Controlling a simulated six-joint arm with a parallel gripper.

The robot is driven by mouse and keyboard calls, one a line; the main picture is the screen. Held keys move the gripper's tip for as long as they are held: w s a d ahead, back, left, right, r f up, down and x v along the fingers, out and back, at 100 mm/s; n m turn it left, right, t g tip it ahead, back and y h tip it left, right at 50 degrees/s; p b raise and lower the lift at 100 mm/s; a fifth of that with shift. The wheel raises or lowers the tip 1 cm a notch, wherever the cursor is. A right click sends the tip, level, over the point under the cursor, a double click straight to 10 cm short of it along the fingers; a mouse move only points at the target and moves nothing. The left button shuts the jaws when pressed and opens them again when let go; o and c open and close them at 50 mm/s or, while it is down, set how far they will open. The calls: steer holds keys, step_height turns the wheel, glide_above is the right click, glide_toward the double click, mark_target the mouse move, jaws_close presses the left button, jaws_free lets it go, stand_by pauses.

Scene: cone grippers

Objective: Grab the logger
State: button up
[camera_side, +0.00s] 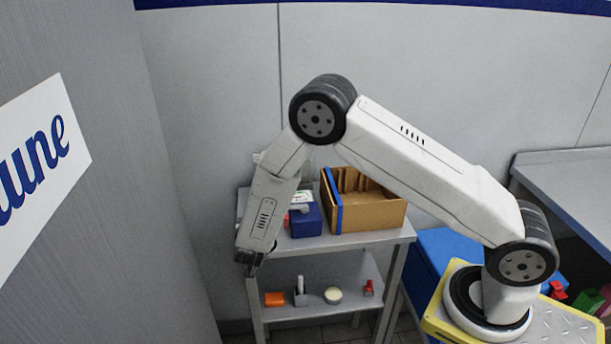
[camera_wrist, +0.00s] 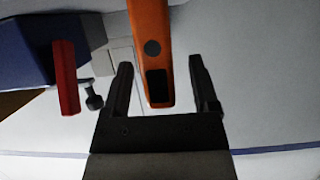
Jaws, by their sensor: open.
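A long orange device, which looks like the logger (camera_wrist: 152,45), has a black round spot and a dark rectangular window near its near end. In the wrist view it runs from the top edge down between my two fingers. My gripper (camera_wrist: 160,63) is open, with a gap on each side of the device; I cannot tell how far below the fingertips it lies. In the side view my gripper (camera_side: 249,262) is at the left front of the upper shelf, and my arm hides that area.
A red bar (camera_wrist: 66,78) and a small dark grey part (camera_wrist: 93,95) lie left of the fingers. A blue box (camera_side: 306,222) and a cardboard box (camera_side: 372,213) stand on the upper shelf. Several small items, including an orange block (camera_side: 274,299), sit on the lower shelf.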

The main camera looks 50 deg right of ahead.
steer(key=shift+w+d+f, duration=0.15)
steer(key=shift+w+d, duration=0.1)
stand_by(0.3)
jaws_close()
